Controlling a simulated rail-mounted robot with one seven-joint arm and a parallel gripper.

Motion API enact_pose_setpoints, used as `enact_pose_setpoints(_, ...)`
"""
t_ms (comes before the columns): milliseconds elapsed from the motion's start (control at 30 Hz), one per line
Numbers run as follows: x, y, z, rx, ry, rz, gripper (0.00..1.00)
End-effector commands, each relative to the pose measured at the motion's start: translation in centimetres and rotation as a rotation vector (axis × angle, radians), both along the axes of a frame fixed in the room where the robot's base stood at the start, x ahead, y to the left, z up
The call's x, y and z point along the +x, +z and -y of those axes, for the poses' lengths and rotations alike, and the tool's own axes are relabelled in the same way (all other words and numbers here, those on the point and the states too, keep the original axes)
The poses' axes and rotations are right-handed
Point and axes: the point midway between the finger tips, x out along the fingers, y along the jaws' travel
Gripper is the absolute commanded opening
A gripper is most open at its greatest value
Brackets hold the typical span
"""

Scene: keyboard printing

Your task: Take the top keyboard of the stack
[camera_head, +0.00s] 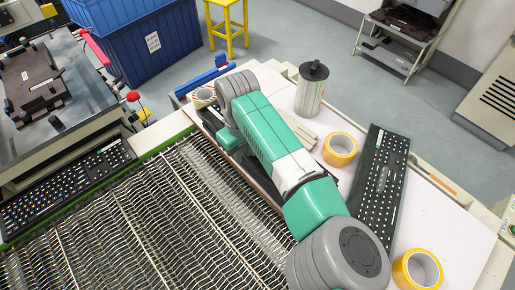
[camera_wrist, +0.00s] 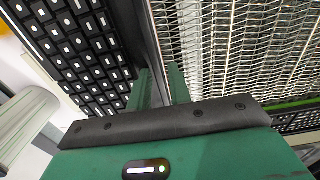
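In the wrist view a black keyboard with white-marked keys (camera_wrist: 75,52) lies at the upper left, its long edge beside the wire-mesh conveyor. I cannot tell how many keyboards lie under it. My gripper (camera_wrist: 162,88) shows there with its two green fingers apart and a gap between them. The left finger is at the keyboard's edge and the right one is over the mesh side. Whether they touch the keyboard is unclear. In the head view my arm hides most of that area and the fingers. Another black keyboard (camera_head: 381,178) lies on the white table, right of my arm.
The wire-mesh conveyor (camera_head: 140,215) fills the lower left, with a keyboard (camera_head: 70,186) across its far end. A dark-lidded canister (camera_head: 311,90) and yellow tape rolls (camera_head: 340,149) stand on the white table (camera_head: 450,225). Blue crates (camera_head: 135,45) stand behind.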

Motion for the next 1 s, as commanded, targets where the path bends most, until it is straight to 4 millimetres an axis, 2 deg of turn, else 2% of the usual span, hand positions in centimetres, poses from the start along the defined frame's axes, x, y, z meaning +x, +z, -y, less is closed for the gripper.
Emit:
enact_pose_setpoints(167,0.0,0.0,0.0,0.001,0.0,0.001,0.2)
enact_pose_setpoints(300,0.0,0.0,0.0,0.0,0.0,0.0,0.0)
enact_pose_setpoints(700,0.0,0.3,0.0,0.0,0.001,0.001,0.0)
enact_pose_setpoints(867,0.1,1.8,0.0,0.001,0.001,0.003,0.0)
enact_pose_setpoints(1000,0.1,4.4,-0.1,0.002,0.001,0.003,0.0)
